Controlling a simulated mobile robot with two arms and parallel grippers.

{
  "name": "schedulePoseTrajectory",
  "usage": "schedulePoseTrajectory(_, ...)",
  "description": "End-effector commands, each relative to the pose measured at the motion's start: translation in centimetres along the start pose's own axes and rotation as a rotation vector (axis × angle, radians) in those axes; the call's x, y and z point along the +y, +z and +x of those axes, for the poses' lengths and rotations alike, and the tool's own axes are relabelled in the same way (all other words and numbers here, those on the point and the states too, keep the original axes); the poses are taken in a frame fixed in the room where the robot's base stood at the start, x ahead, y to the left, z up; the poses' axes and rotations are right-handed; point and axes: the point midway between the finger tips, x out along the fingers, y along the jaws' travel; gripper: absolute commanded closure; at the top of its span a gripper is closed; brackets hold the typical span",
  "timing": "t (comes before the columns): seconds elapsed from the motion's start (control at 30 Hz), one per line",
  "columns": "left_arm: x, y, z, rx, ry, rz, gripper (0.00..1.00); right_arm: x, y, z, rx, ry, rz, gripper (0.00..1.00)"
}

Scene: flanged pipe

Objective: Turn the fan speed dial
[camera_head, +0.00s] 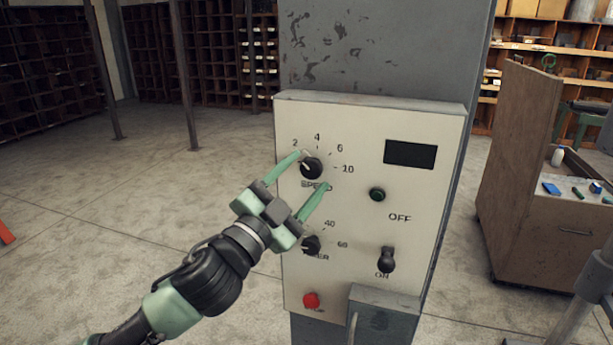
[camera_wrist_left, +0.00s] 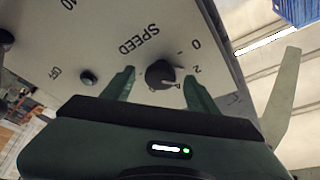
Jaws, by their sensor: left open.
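The fan speed dial (camera_head: 311,168) is a black round knob labelled SPEED, high on the left of the cream control panel (camera_head: 350,240). Numbers are printed around it. My left gripper (camera_head: 314,171) is open, with its two green fingers reaching toward the panel, one on each side of the dial. In the left wrist view the dial (camera_wrist_left: 160,74) sits between the two spread fingertips (camera_wrist_left: 160,84), with gaps on both sides. I cannot tell whether a finger touches the panel. My right gripper is not in view.
Below the speed dial is a second black dial (camera_head: 311,245), partly behind my gripper. A green button (camera_head: 377,194), a black ON/OFF switch (camera_head: 387,260) and a red button (camera_head: 311,300) are on the panel.

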Motion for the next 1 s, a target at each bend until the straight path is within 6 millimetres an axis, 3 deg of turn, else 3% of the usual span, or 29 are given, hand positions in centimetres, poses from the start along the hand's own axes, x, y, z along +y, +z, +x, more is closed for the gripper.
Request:
schedulePoseTrajectory(0.2,0.3,0.4,-4.1,-0.001,0.001,0.003,0.41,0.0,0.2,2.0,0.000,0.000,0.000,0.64)
schedulePoseTrajectory(0.33,0.2,0.3,-5.7,-0.001,0.001,0.002,0.41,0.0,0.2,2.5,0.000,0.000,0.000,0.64)
schedulePoseTrajectory(0.8,0.1,0.2,-6.7,-0.006,0.000,-0.004,0.41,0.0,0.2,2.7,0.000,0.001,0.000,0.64)
schedulePoseTrajectory(0.9,1.0,1.6,-7.2,-0.057,-0.002,-0.049,0.41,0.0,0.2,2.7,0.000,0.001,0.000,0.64)
schedulePoseTrajectory(1.0,3.0,4.9,-8.9,-0.185,-0.006,-0.146,0.41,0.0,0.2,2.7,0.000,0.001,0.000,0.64)
